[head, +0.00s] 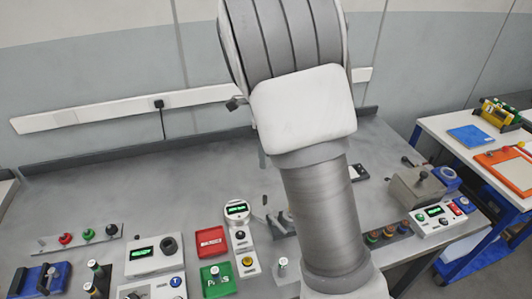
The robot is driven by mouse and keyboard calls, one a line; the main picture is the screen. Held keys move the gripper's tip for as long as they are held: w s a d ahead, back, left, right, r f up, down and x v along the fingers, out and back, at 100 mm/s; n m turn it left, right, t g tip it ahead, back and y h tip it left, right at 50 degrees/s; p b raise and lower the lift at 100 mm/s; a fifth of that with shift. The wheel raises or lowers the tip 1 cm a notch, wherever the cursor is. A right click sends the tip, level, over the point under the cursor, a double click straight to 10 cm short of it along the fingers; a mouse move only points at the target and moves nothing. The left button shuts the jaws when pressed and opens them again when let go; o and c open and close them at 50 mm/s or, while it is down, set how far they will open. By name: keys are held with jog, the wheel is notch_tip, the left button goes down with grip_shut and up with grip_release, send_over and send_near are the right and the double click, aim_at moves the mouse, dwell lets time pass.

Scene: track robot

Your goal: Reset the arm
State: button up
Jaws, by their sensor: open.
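My arm rises through the middle of the head view, a grey ribbed tube with white joint covers, and its upper end is cut off by the top edge. I cannot make out my gripper or its fingers. A small dark part shows at the left side of the upper arm, but I cannot tell what it is. The grey workbench (110,195) lies below and behind the arm, and the arm hides part of its middle.
Along the bench front are a red tray (211,241), a green tray (217,280), a white display box (154,254), a knob strip (85,238) and a blue device (40,281). At right are a grey box (418,188) and a button panel (438,219). The back left is clear.

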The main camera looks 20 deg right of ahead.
jog(key=s+a+r+n+t+y, duration=0.1)
jog(key=s+a+r+n+t, duration=0.15)
jog(key=s+r+n, duration=0.95)
jog(key=s+r+n+t+h, duration=0.1)
jog(key=s+n+t, duration=0.2)
jog(key=s+n, duration=1)
jog(key=shift+a, duration=0.3)
